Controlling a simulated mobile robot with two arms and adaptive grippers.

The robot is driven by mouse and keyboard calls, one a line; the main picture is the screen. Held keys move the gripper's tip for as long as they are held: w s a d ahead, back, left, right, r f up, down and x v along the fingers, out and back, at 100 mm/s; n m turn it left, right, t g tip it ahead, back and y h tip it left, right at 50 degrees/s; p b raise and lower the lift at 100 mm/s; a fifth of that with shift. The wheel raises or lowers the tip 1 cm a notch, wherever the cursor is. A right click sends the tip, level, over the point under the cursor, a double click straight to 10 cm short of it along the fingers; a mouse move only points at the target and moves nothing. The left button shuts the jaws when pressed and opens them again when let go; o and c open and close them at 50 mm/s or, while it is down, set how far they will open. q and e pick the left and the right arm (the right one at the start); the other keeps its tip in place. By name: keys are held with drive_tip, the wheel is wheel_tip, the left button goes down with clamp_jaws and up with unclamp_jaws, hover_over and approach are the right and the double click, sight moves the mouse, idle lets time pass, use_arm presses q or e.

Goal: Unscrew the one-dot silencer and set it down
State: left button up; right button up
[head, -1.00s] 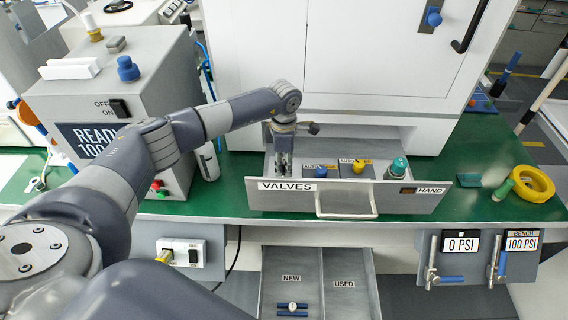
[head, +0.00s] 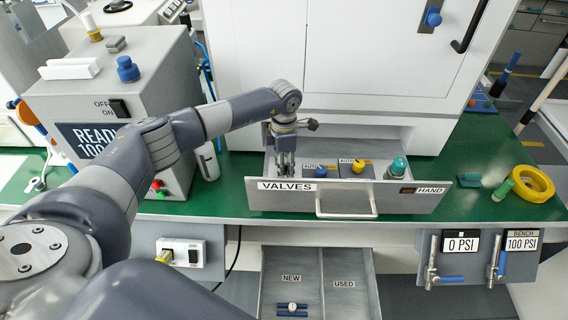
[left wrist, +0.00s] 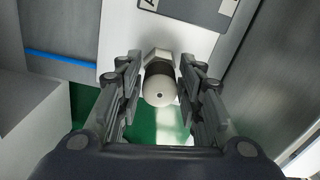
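My left gripper (head: 285,176) points straight down at the left end of the open VALVES drawer (head: 272,199). The left wrist view shows the silencer (left wrist: 159,91) end-on between the fingers (left wrist: 160,84). It has a pale rounded cap with one dark dot, a dark band and a light hex base. Its base meets a pale surface. The fingers stand close on both sides, with narrow gaps seeming to show, so the gripper looks slightly open around it. In the head view the gripper hides the silencer. My right gripper is not in view.
In the drawer stand a blue knob (head: 320,170), a yellow knob (head: 358,167) and a teal knob (head: 398,167). A yellow ring (head: 535,184) lies on the green bench right.

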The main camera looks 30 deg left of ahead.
use_arm(q)
drive_tip(key=m, duration=1.1)
drive_tip(key=c, duration=0.6)
drive_tip(key=n, duration=0.5)
drive_tip(key=shift+n, duration=0.4)
drive_tip(key=n, duration=0.6)
drive_tip(key=o, duration=0.6)
